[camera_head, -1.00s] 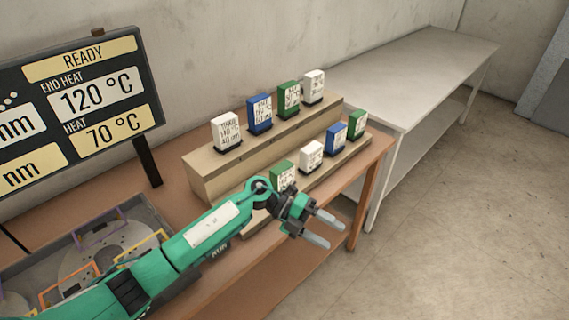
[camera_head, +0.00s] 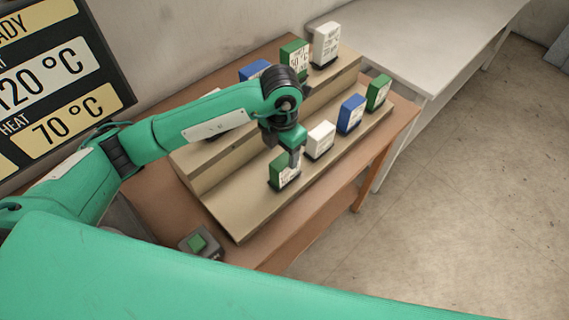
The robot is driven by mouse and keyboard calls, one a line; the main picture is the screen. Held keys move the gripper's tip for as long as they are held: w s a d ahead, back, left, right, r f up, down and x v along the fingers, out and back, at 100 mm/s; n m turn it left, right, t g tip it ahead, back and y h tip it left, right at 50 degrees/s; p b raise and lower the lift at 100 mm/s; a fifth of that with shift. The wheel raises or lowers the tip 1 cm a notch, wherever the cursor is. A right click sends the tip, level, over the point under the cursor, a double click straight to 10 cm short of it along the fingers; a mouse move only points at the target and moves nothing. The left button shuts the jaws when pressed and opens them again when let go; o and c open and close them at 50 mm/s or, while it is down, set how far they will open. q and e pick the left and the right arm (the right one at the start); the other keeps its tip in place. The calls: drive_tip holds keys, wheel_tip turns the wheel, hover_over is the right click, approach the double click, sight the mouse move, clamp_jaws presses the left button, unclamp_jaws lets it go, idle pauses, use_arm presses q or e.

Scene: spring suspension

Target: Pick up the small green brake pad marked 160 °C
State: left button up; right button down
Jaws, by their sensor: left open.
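A small green brake pad (camera_head: 280,174) with a white label stands at the near left end of the lower step. My left gripper (camera_head: 294,157) points down right at its top and is open. The fingers partly hide this pad, and I cannot tell whether they touch it. Another small green pad (camera_head: 378,93) stands at the far right end of the lower step. A larger green pad (camera_head: 293,56) stands on the upper step. The temperature marks are too small to read surely. My right gripper is not in view.
On the lower step, a white pad (camera_head: 320,141) and a blue pad (camera_head: 351,114) stand beside the green ones. The upper step holds a white pad (camera_head: 326,44) and a blue pad (camera_head: 254,70). A green button box (camera_head: 198,243) sits on the table.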

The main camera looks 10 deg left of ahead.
sight(283, 159)
use_arm(q)
drive_tip(key=f, duration=0.1)
drive_tip(key=f+p, duration=0.1)
drive_tip(key=f, duration=0.1)
drive_tip(key=shift+w+d, duration=0.1)
drive_tip(key=shift+w, duration=0.1)
drive_tip(key=f+p, duration=0.1)
drive_tip(key=f, duration=0.1)
drive_tip(key=f+p, duration=0.1)
drive_tip(key=f, duration=0.1)
drive_tip(key=shift+d, duration=0.2)
drive_tip(key=shift+f+p, duration=0.3)
drive_tip(key=shift+f, duration=0.15)
drive_tip(key=c, duration=1.1)
drive_tip(key=shift+c, duration=0.7)
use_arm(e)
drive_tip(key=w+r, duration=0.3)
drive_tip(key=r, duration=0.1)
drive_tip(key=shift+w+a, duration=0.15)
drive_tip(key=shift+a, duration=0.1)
use_arm(q)
drive_tip(key=shift+r, duration=0.1)
